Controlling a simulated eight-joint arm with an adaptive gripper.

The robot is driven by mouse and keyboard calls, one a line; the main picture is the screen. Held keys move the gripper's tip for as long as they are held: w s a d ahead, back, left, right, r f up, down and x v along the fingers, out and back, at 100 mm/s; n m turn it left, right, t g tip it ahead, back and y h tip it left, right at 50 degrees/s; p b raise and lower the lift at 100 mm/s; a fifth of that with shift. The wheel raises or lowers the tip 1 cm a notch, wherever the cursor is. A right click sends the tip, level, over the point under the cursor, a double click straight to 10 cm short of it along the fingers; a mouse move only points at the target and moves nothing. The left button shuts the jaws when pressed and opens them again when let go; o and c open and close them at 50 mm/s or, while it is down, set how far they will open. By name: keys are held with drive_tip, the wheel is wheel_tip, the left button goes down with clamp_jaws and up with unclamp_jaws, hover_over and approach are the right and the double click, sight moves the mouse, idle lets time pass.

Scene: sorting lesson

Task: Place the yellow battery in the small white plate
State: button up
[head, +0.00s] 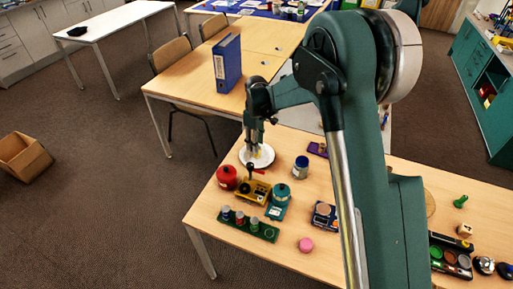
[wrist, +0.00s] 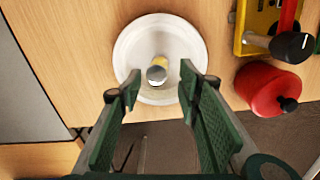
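The small white plate (wrist: 132,40) lies on the wooden table at its edge; it also shows in the head view (head: 246,160). The yellow battery (wrist: 157,72) appears over the plate in the wrist view, seen nearly end-on with its silver end toward the camera. It looks upright, but whether its far end touches the plate is hard to tell. My gripper (wrist: 160,84) is open, with a fingertip on each side of the battery and visible gaps between. In the head view my gripper (head: 257,149) points down over the plate and hides part of it.
Close to the plate stand a red pot (head: 227,177), a yellow device (head: 251,192) with a black-knobbed lever, and a blue-and-white can (head: 301,167). A green tray (head: 262,234) of cylinders and a pink disc (head: 306,245) lie nearer the front.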

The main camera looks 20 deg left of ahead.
wheel_tip(320, 180, up, 8)
drive_tip(key=p, duration=0.1)
idle(0.9)
drive_tip(key=s+d+r+m+t, duration=0.1)
drive_tip(key=s+d+r+m, duration=0.2)
drive_tip(key=d+r, duration=0.65)
drive_tip(key=s+d+r+m+t+y, duration=0.1)
drive_tip(key=s+d+r+m, duration=0.15)
drive_tip(key=d+r, duration=0.7)
drive_tip(key=s+d+r+m+t, duration=0.15)
drive_tip(key=s+d+r, duration=0.25)
drive_tip(key=d, duration=1.1)
drive_tip(key=s+d+f+m+t+h, duration=0.1)
drive_tip(key=s+d+m, duration=0.8)
drive_tip(key=s+d, duration=1.3)
drive_tip(key=s+f+t, duration=0.1)
drive_tip(key=s+t, duration=0.1)
drive_tip(key=shift+t, duration=0.35)
